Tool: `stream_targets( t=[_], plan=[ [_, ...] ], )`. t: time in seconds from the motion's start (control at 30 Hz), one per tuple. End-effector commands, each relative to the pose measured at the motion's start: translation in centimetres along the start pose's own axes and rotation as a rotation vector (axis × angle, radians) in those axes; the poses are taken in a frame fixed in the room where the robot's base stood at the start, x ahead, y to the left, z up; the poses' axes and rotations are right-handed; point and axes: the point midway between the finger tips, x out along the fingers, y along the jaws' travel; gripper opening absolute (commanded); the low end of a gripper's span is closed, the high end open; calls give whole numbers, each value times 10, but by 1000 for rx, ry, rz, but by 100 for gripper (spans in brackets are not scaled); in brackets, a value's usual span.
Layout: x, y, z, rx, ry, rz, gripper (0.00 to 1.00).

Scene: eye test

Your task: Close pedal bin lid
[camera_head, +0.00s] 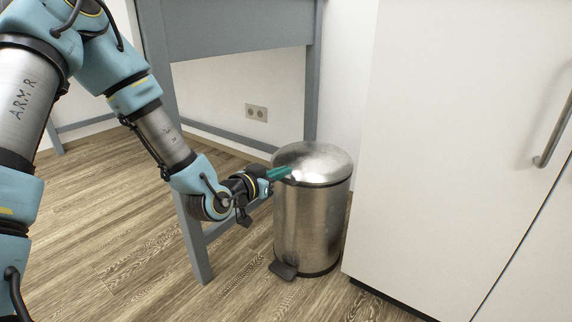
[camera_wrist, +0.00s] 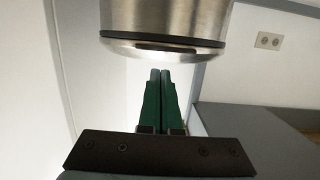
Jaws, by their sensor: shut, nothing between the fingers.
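The pedal bin (camera_head: 310,225) is a brushed steel cylinder with a dark pedal (camera_head: 284,270) at its front foot. Its domed lid (camera_head: 322,162) sits level on the body, with no open gap visible in the head view. My gripper (camera_head: 290,171) has green fingers, shut together and empty, at the lid's left front edge. In the wrist view the bin (camera_wrist: 165,15) appears upside down at the top, and my fingertips (camera_wrist: 160,73) point toward its lid (camera_wrist: 125,48). I cannot tell whether the fingertips touch the lid.
A white cabinet (camera_head: 440,140) with a metal handle (camera_head: 556,135) stands close to the bin's right. A grey table (camera_head: 240,30) is behind, with its front leg (camera_head: 190,220) left of the bin. A wall socket (camera_head: 256,112) is behind. Wood floor (camera_head: 110,240) is clear at left.

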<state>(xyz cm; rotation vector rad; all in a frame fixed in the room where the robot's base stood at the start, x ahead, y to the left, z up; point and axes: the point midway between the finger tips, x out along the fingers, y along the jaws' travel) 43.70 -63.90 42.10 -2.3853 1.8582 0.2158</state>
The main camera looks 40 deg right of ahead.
Motion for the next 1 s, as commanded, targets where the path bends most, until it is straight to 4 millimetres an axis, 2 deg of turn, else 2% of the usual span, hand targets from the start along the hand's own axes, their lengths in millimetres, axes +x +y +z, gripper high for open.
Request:
stream_targets(
  t=[0.03,0.1,0.4,0.87,1.0],
  plan=[
    [1,0,12,-1,-1,0,0],
    [2,0,20,0,-1,0,0],
    [4,0,39,-1,-8,0,0],
    [3,-1,46,-5,-18,-4,0],
    [-3,-1,45,-6,-19,-4,0]
  ],
)
